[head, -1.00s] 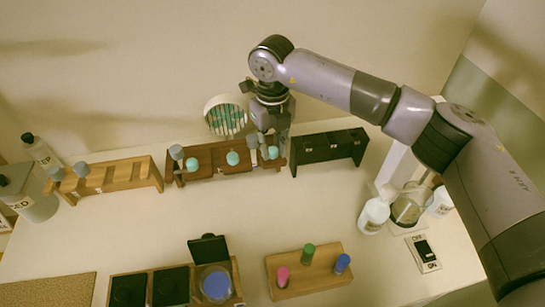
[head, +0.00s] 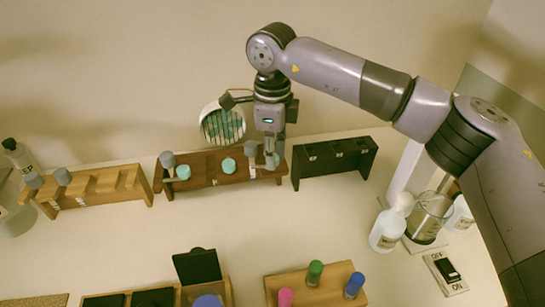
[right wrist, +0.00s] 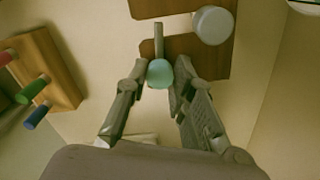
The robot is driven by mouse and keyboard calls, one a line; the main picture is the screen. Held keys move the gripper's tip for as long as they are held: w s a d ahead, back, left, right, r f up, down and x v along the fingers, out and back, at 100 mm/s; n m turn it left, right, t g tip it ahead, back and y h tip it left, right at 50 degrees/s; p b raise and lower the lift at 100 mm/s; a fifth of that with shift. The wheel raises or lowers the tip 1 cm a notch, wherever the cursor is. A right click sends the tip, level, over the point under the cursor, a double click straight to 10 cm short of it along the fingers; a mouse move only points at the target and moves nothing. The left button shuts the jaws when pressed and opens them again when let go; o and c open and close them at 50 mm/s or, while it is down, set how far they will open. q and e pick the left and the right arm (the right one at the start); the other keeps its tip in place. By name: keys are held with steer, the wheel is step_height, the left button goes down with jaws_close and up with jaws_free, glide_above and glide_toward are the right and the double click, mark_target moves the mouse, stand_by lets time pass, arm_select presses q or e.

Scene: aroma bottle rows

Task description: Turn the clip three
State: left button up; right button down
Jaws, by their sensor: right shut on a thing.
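The dark brown rack (head: 205,161) stands against the wall, with grey-topped and teal-topped pieces along it. My right gripper (head: 270,153) points down at the rack's right end. It is shut on the rightmost teal-topped piece (head: 273,161), beside a grey top (head: 251,149). In the right wrist view the teal round top (right wrist: 159,73) sits between the fingertips, with a narrow grey bar (right wrist: 158,40) just beyond it. I cannot tell which part is clip three, nor whether anything is turned. My left gripper is not in view.
A light wooden rack (head: 95,190) stands left and a black rack (head: 335,157) right. A round striped disc (head: 222,124) is behind the gripper. White bottles (head: 388,230) and a switch (head: 446,272) are at right.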

steer(key=shift+n, duration=0.6)
steer(key=c, duration=1.4)
jaws_free()
step_height(320, 180, up, 12)
